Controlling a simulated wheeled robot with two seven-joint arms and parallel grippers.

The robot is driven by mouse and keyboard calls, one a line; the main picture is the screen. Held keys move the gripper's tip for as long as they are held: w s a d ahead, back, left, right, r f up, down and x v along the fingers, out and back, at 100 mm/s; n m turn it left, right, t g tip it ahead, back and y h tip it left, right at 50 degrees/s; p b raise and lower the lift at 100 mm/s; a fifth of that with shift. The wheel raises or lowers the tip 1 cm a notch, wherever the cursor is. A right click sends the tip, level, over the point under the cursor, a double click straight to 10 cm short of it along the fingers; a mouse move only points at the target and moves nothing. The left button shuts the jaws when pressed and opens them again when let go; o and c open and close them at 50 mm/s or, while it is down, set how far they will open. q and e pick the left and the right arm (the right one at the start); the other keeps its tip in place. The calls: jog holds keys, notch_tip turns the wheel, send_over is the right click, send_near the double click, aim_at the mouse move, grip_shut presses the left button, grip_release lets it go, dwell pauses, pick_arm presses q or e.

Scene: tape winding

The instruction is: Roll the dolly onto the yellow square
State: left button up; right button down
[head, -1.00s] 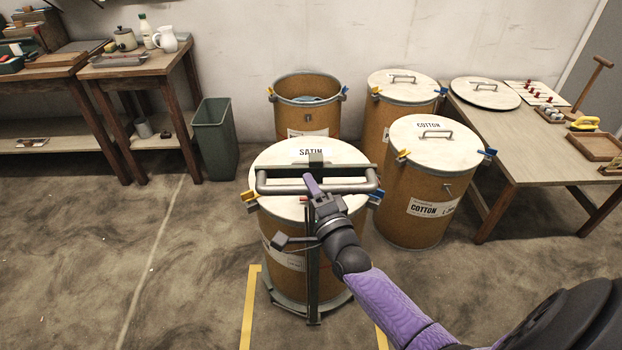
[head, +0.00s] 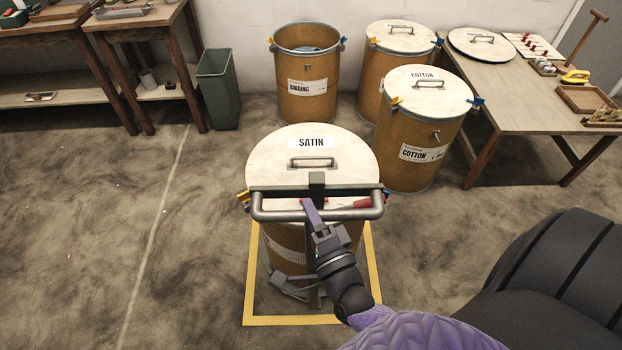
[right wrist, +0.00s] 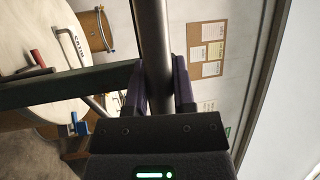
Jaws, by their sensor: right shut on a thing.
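The dolly (head: 275,214) carries an upright brown drum (head: 290,245) with a white lid marked SATIN (head: 350,155). My right gripper (head: 312,210) is shut on the dolly's grey handle bar; in the right wrist view the bar (right wrist: 153,45) passes between its fingers (right wrist: 160,88). The yellow square (head: 290,320) is an outline on the floor around the dolly's foot. Its front edge and parts of both sides show; its back edge is hidden by the drum. I cannot tell whether the whole dolly base lies inside the outline. My left gripper is out of view.
A BINDING drum (head: 307,105), a COTTON drum (head: 408,130) and another lidded drum (head: 375,70) stand behind, apart from the dolly. A table (head: 500,95) is at right, a green bin (head: 218,95) and workbenches (head: 150,30) at left. The left floor is clear.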

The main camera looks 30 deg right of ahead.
jog(key=shift+s+a, duration=0.5)
jog(key=shift+s, duration=0.3)
jog(key=shift+f, duration=0.1)
jog(key=shift+c, duration=2.2)
grip_release()
jog(key=v, duration=0.9)
jog(key=shift+s, duration=0.45)
